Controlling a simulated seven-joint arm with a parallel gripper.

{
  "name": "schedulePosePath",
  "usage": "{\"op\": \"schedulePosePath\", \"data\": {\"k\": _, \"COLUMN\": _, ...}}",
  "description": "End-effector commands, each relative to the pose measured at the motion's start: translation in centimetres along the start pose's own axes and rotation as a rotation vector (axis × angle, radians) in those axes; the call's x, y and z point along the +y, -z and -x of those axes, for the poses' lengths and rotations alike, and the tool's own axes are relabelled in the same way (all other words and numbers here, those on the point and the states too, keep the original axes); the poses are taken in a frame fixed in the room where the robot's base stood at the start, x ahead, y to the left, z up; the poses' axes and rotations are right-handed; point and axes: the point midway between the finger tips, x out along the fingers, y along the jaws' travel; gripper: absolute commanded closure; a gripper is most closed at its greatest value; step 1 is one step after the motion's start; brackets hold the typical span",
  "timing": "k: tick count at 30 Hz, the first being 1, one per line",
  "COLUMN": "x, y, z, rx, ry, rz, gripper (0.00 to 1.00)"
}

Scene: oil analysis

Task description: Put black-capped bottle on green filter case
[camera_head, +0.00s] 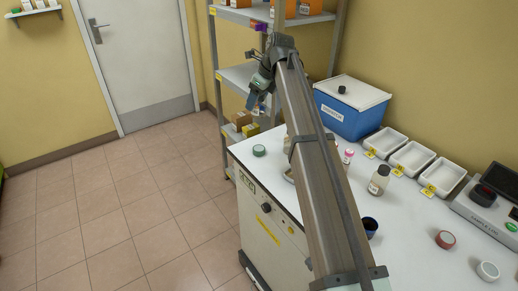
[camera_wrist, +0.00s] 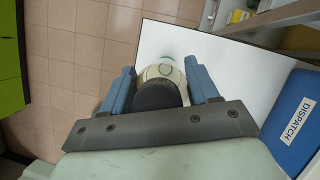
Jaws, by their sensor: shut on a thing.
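My gripper (camera_wrist: 163,83) is shut on a bottle with a round black cap (camera_wrist: 157,95). The cap faces the wrist camera, with the pale body just beyond it between the blue fingers. In the head view my gripper (camera_head: 260,88) is raised above the table's far left corner, and the held bottle is hard to make out there. The round green filter case (camera_head: 259,150) lies flat on that corner, below my gripper. In the wrist view a green rim (camera_wrist: 180,60) shows just past the bottle, which hides part of it.
Another dark-capped bottle (camera_head: 379,180) stands on the white table (camera_head: 400,215), near several white trays (camera_head: 411,158). A blue box (camera_head: 345,112) stands at the back. A red case (camera_head: 445,240) lies at right. Metal shelving (camera_head: 245,75) rises beyond the corner.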

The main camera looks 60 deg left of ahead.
Motion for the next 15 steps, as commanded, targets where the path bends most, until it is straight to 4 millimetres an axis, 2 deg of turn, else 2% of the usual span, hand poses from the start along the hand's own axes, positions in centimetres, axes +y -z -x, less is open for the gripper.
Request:
{"op": "schedulePosePath", "data": {"k": 6, "x": 0.1, "y": 1.3, "z": -2.6, "rx": 0.000, "ry": 0.000, "rz": 0.000, "gripper": 0.75}}
{"op": "schedulePosePath", "data": {"k": 15, "x": 0.1, "y": 2.4, "z": -5.2, "rx": 0.000, "ry": 0.000, "rz": -0.001, "gripper": 0.75}}
